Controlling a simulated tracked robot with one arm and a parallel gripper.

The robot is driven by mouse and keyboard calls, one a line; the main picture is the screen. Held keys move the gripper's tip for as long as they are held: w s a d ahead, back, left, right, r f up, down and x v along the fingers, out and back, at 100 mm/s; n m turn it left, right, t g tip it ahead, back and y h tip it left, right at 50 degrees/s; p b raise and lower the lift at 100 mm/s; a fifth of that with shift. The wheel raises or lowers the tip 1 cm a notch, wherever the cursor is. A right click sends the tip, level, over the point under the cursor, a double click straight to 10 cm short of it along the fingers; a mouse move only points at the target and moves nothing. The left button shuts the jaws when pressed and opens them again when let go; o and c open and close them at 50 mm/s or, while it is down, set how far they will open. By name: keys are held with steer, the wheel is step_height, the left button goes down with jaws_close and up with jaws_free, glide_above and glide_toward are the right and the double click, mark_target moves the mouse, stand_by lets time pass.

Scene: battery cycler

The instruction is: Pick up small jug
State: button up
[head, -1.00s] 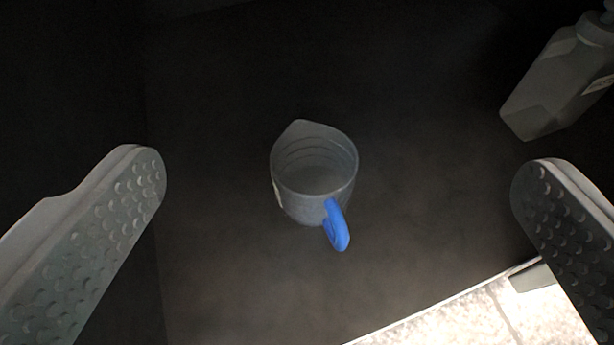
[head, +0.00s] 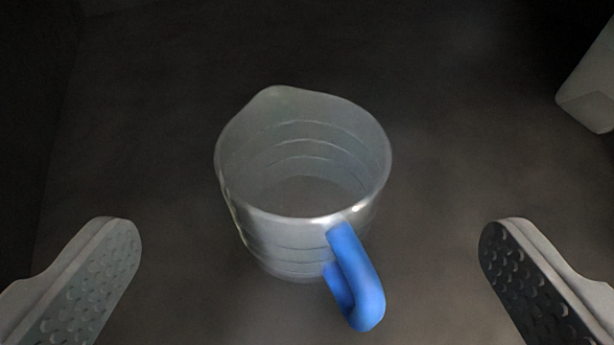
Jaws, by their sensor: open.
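The small jug (head: 290,245) is a clear, greyish cup with ringed walls, a spout at its far left rim and a blue handle (head: 358,280) toward the lower right. It stands upright on a dark surface in the middle of the head view and looks empty. My gripper (head: 308,240) is open, with one dimpled finger at the lower left and the other at the lower right. The jug lies between the two fingers in the picture, with a clear gap on each side. Neither finger appears to touch it.
A pale container (head: 590,85) is partly in view at the upper right edge, apart from the jug. The dark surface (head: 450,130) around the jug is bare. A dark wall or edge runs along the far left.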

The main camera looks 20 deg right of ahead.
mark_target(303, 125)
steer(key=shift+b+x, duration=1.95)
steer(key=shift+x, duration=2.65)
steer(key=shift+a+f, duration=0.15)
steer(key=c, duration=1.1)
